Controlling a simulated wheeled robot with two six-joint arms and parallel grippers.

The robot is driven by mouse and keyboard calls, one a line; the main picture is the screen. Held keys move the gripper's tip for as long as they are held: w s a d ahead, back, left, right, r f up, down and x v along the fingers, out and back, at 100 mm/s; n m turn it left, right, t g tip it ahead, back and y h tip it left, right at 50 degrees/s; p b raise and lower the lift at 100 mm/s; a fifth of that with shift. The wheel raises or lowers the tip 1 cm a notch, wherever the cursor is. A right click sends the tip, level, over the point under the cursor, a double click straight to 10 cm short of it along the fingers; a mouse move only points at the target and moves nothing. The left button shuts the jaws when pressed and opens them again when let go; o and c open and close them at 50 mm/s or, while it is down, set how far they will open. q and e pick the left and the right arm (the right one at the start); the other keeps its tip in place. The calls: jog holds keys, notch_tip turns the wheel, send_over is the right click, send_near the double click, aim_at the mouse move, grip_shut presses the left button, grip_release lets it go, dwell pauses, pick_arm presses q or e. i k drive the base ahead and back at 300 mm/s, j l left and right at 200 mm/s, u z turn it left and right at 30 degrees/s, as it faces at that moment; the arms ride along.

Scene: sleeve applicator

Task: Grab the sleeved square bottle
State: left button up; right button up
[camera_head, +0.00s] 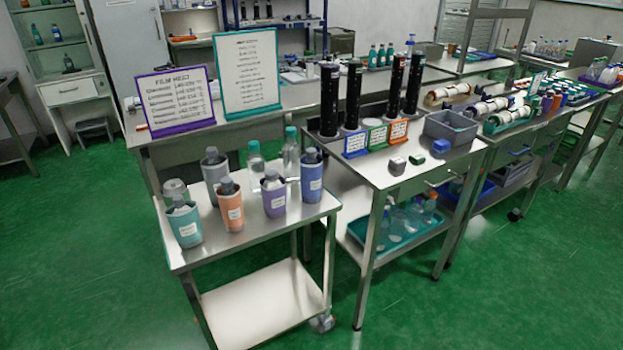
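Several bottles in coloured sleeves stand upright on the top of a steel cart (253,237) at the front left. There is a teal sleeved bottle (186,228), an orange sleeved bottle (231,212), a purple sleeved bottle (273,201), a blue sleeved bottle (311,182) and a grey sleeved bottle (214,180). They are too small to tell which is square. Two clear bottles with green caps, a left one (256,163) and a right one (291,158), stand behind, partly hidden. Neither of my grippers is in view.
To the right, a steel table (412,178) carries several black columns (329,100), a grey bin (451,128) and small grey and green blocks. A teal tray (385,246) with bottles sits on its lower shelf. Two signs stand behind. The green floor in front is clear.

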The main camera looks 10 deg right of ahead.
aim_at(274, 186)
jog(key=i+l+u, duration=0.1)
jog(key=l, duration=0.25)
jog(key=i+l+u, duration=0.1)
jog(key=i+l, duration=0.15)
jog(key=l, duration=0.15)
jog(key=i+l+u, duration=0.1)
jog(key=l, duration=0.3)
jog(key=i+l+u, duration=0.1)
jog(key=l, duration=0.35)
jog(key=i+l+u, duration=0.15)
jog(key=l, duration=0.25)
jog(key=i, duration=0.1)
